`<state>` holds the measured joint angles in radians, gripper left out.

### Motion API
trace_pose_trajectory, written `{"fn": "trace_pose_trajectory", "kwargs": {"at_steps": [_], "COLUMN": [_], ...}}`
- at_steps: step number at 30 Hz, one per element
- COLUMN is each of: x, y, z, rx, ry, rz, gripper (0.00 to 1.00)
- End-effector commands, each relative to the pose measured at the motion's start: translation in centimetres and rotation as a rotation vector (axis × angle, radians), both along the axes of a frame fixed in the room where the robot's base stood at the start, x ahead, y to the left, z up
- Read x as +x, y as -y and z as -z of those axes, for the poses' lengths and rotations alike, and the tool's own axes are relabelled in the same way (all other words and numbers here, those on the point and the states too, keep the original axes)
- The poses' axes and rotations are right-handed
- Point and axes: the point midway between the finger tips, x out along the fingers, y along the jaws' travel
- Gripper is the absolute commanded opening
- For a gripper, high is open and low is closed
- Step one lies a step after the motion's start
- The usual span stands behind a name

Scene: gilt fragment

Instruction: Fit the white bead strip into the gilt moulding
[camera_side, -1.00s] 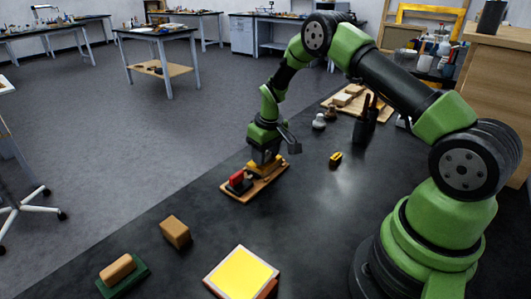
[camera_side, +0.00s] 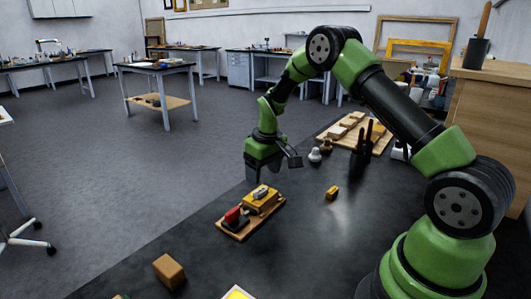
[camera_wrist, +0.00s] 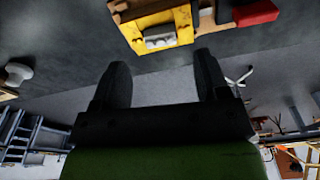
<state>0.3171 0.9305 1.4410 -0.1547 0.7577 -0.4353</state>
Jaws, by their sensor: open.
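The gilt moulding (camera_side: 260,203) is a yellow block on a wooden board (camera_side: 238,231). The white bead strip (camera_side: 260,192) lies at its top; it looks pale grey and short. In the wrist view the strip (camera_wrist: 160,38) lies against the yellow face of the moulding (camera_wrist: 150,22), apparently within it; I cannot tell how deeply it sits. My gripper (camera_side: 264,174) is above the moulding, clear of it. In the wrist view my gripper's two dark fingers (camera_wrist: 163,72) are wide apart with nothing between them.
A red-and-black clamp-like piece (camera_side: 235,217) is at the board's near left end. A small yellow piece (camera_side: 332,193) lies to the right. A wooden block (camera_side: 168,271) is at the front. Knobs (camera_side: 315,155) and a dark tool holder (camera_side: 361,155) stand behind. Bare dark bench lies between.

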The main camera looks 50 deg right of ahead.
Motion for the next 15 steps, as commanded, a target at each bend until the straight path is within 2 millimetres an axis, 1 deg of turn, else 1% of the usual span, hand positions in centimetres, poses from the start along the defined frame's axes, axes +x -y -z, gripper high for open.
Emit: {"fn": "trace_pose_trajectory", "kwargs": {"at_steps": [1, 3, 6, 11, 14, 15], "x": [0.0, -0.2, -0.4, -0.7, -1.0, -1.2], "y": [0.0, 0.0, 0.0, -0.1, -0.7, -1.2], "z": [-1.3, -2.8, -4.4, -6.0, -7.6, -8.6], "rx": [-0.002, -0.002, -0.002, -0.001, 0.0, 0.002], "ry": [0.006, 0.006, 0.005, 0.005, 0.023, 0.037], "rz": [0.0, 0.0, 0.0, 0.0, 0.007, 0.012], "gripper": [0.68, 0.68, 0.68, 0.68, 0.68, 0.68]}}
